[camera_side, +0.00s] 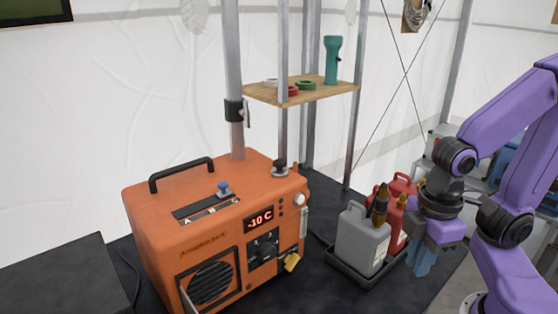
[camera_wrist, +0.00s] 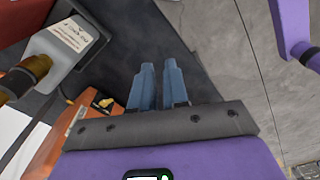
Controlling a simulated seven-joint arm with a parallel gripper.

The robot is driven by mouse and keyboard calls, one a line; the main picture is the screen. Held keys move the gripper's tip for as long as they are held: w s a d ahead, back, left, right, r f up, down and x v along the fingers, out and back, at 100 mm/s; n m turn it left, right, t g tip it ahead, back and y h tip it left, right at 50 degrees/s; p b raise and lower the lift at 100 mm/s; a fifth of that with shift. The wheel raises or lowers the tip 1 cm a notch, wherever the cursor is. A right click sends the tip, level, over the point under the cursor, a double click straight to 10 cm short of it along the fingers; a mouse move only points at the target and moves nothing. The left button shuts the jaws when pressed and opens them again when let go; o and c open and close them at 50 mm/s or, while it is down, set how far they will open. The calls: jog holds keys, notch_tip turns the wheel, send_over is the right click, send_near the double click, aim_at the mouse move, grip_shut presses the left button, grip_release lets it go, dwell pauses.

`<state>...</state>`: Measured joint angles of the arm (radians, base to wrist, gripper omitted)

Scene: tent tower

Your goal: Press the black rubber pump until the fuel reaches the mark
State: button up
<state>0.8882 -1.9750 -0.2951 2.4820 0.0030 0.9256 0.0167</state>
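The orange heater (camera_side: 215,215) stands on a dark mat, its display reading -10 C. A small black knob (camera_side: 280,168), which looks like the rubber pump, sits on its top at the right rear corner. A narrow pale strip (camera_side: 304,222) on its right side may be the fuel gauge; the fuel level and mark are too small to read. My gripper (camera_side: 421,262) points down beyond the fuel cans, well right of the heater. In the wrist view its blue fingers (camera_wrist: 158,85) are a narrow gap apart, with nothing between them. Part of the heater (camera_wrist: 90,120) shows behind them.
A grey can (camera_side: 362,240) and red cans (camera_side: 403,188) stand in a black tray (camera_side: 345,272) between my gripper and the heater. A metal pole (camera_side: 234,80) and shelf posts rise behind the heater. The shelf (camera_side: 330,92) holds a teal flashlight (camera_side: 332,60) and tape rolls.

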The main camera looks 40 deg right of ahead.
jog(key=w+a+r+m, duration=0.1)
jog(key=w+m, duration=0.1)
jog(key=w, duration=0.1)
jog(key=w+a+r+m, duration=0.1)
jog(key=w+a+r, duration=0.1)
jog(key=w+a+r+m, duration=0.2)
jog(key=w, duration=0.1)
jog(key=shift+w+m, duration=0.3)
grip_shut()
jog(key=m, duration=1.8)
send_near(280, 165)
jog(key=shift+w+d+r+g+y, duration=0.2)
jog(key=shift+w+d+r, duration=0.1)
jog(key=shift+w+d, duration=0.25)
jog(key=shift+w+d+r+g+y, duration=0.1)
jog(key=shift+w+d+r+g, duration=0.15)
jog(key=shift+w+d, duration=0.25)
jog(key=shift+f, duration=0.1)
jog(key=shift+s+a+f, duration=0.1)
jog(key=shift+a+f, duration=0.1)
jog(key=shift+f, duration=1.5)
jog(key=shift+s+a+f, duration=0.1)
jog(key=shift+a+f, duration=0.05)
jog(key=shift+f, duration=1.6)
